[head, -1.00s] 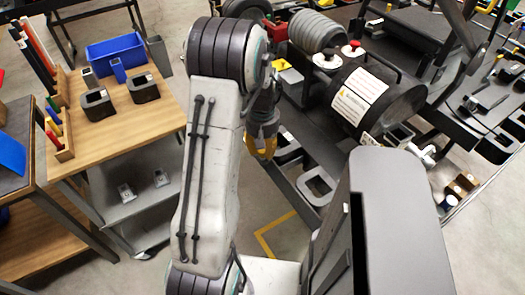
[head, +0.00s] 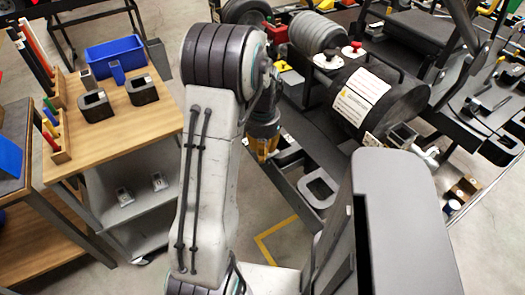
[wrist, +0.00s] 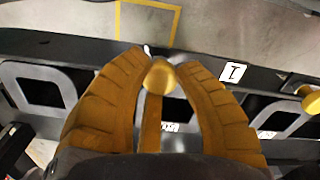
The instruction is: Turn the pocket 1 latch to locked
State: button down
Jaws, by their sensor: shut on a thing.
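In the wrist view, my gripper (wrist: 160,65) has its two ribbed orange-yellow fingers closed on a brass latch (wrist: 160,78). A white label (wrist: 233,72) with a dark mark like a 1 sits on the dark rail just right of the fingers. In the head view, my gripper (head: 264,150) is low beside the dark rack, partly behind my arm, and the latch cannot be made out there. The latch's lock marking is not readable.
A second brass knob (wrist: 311,102) stands on the rail at right. Square pocket frames (wrist: 38,88) lie either side of my fingers. In the head view, a black drum (head: 385,95) is close to the right of my arm; a wooden table (head: 120,125) stands left.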

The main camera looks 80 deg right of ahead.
jog(key=shift+a+f+m, duration=0.15)
jog(key=shift+m, duration=0.15)
dwell(0.4)
jog(key=c, duration=0.9)
grip_release()
jog(key=shift+o, duration=0.2)
notch_tip(320, 180, up, 12)
dwell(0.5)
